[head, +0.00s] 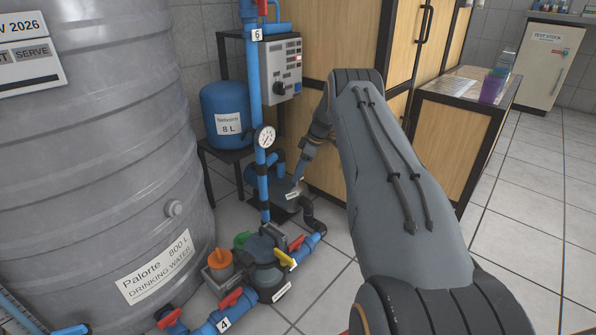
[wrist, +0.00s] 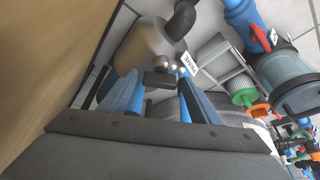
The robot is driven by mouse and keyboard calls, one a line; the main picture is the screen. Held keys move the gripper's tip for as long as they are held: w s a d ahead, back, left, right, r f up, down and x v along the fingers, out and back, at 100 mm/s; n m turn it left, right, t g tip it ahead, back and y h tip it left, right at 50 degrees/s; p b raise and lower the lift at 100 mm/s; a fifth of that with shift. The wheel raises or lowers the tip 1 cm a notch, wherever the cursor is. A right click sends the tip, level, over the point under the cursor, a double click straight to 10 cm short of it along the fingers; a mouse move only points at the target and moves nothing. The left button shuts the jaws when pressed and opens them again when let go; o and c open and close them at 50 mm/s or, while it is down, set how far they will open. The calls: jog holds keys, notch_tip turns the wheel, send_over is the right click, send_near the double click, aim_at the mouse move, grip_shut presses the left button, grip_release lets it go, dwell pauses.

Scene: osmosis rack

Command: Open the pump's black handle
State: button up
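The pump (head: 290,200) is low on the floor beside the wooden cabinet, with a white label on it. In the wrist view its rounded beige-metal body (wrist: 145,48) shows with a white tag. A short black bar, which looks like the black handle (wrist: 160,79), lies between my two blue fingers, with small shiny knobs just beyond it. My gripper (wrist: 160,85) is open, with a finger on either side of the bar. I cannot tell whether either finger touches it. In the head view my gripper (head: 298,176) reaches down at the pump, and the handle is not clear there.
A large grey water tank (head: 100,130) stands at the left. Blue pipes, a gauge (head: 264,137) and a filter with coloured valve handles (head: 265,270) stand close by. A blue pressure vessel (head: 226,112) is behind. The wooden cabinet (head: 325,60) borders the pump; floor at right is clear.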

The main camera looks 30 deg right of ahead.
jog(key=shift+w+a+r, duration=0.1)
jog(key=shift+a, duration=0.05)
notch_tip(320, 180, up, 10)
jog(key=p, duration=0.3)
jog(key=shift+p, duration=0.3)
dwell(0.4)
